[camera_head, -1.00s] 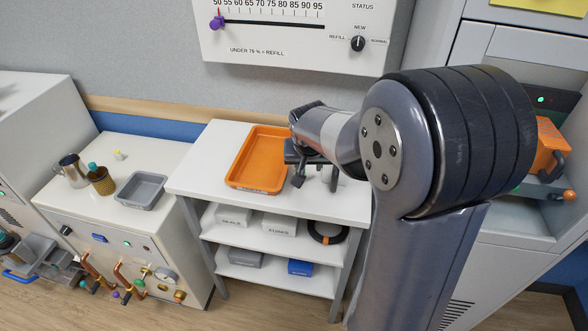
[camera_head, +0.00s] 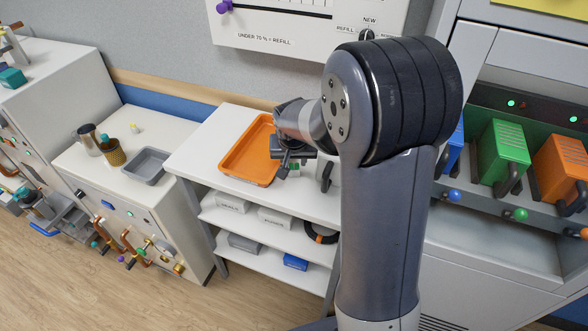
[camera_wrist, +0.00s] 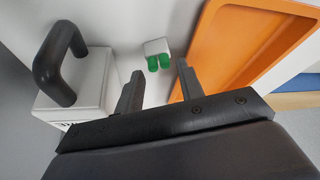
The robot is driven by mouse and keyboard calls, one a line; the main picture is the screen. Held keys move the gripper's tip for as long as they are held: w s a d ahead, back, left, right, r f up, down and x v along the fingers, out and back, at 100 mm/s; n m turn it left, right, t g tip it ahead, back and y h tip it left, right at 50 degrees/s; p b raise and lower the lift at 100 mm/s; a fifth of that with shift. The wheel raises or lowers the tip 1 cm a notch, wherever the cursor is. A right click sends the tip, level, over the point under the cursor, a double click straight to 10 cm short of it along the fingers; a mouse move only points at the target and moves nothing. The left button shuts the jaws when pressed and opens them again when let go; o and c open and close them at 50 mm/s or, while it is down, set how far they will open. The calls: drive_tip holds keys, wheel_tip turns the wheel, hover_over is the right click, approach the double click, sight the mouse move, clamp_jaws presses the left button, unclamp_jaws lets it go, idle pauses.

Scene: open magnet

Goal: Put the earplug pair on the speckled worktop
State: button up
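A pair of small green rounded plugs (camera_wrist: 158,62), which look like the earplug pair, sits against a small white block on a white tabletop. In the wrist view they lie ahead of and between my fingertips. My gripper (camera_wrist: 160,76) is open, with nothing seen held between its fingers. No speckles can be made out on any top; the left cabinet's pale worktop (camera_head: 185,133) may be the speckled one.
The orange tray (camera_wrist: 213,60) is close on the right of my fingers. A white box with a black handle (camera_wrist: 62,62) is close on the left. The left cabinet's top holds a metal jug, a brown bottle, a grey tray (camera_head: 147,166) and a small yellow item, with bare room between.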

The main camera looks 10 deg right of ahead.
sight(294, 165)
drive_tip(key=shift+p+x, duration=0.45)
drive_tip(key=shift+x, duration=2.05)
drive_tip(key=shift+s, duration=0.15)
drive_tip(key=shift+c, duration=0.4)
drive_tip(key=c, duration=0.6)
